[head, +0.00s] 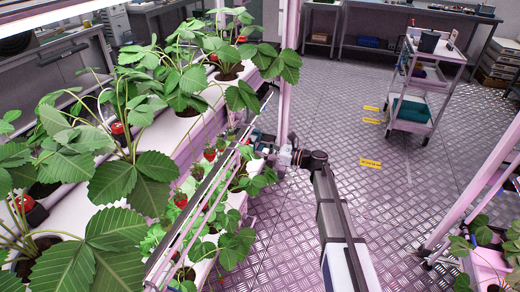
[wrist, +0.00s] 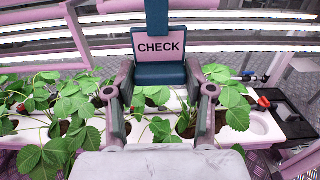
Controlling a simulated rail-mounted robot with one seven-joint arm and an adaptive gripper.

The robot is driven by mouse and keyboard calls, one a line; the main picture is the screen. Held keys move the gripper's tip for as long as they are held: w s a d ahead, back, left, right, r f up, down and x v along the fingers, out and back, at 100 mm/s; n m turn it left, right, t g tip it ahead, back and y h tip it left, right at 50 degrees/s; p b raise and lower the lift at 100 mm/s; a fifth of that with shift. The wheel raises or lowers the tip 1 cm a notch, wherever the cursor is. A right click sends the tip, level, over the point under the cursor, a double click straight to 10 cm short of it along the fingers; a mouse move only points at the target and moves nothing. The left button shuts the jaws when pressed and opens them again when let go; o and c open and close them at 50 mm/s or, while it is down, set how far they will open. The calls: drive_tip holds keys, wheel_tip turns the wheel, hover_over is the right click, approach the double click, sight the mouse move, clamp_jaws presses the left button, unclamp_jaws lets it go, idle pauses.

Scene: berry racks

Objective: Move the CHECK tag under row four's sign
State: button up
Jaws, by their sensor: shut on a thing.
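The CHECK tag (wrist: 160,46) is a pink plate with dark letters on a dark blue holder (wrist: 160,74), and it faces the wrist camera upright. My gripper (wrist: 159,80) has one finger on each side of the blue holder and is shut on it. A blue strip rises above the tag to the top edge of the wrist view. In the head view my gripper (head: 262,143) is beside the right side of the plant rack, near a pink post; the tag is too small to make out there. I cannot make out row four's sign in either view.
Strawberry plants (head: 130,180) in white gutters (head: 95,207) fill the left, with leaves overhanging. A pink post (head: 289,60) stands close to my gripper. A cart (head: 412,92) stands at the back right, another rack (head: 480,180) at the right edge.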

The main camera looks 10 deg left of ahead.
drive_tip(key=v, duration=0.3)
drive_tip(key=shift+s+d+p, duration=0.1)
drive_tip(key=shift+d+p, duration=0.2)
drive_tip(key=shift+p, duration=0.05)
idle(0.6)
drive_tip(key=s+d+m+t+h, duration=0.1)
drive_tip(key=s+d+m+t, duration=0.35)
drive_tip(key=d, duration=0.95)
drive_tip(key=s+d+t+h, duration=0.1)
drive_tip(key=s+d, duration=0.2)
drive_tip(key=s, duration=0.5)
drive_tip(key=s+d+r, duration=0.1)
drive_tip(key=s+d, duration=0.3)
drive_tip(key=s, duration=0.4)
drive_tip(key=shift+r+t+h, duration=0.2)
drive_tip(key=shift+t+h, duration=0.15)
drive_tip(key=shift+h, duration=0.05)
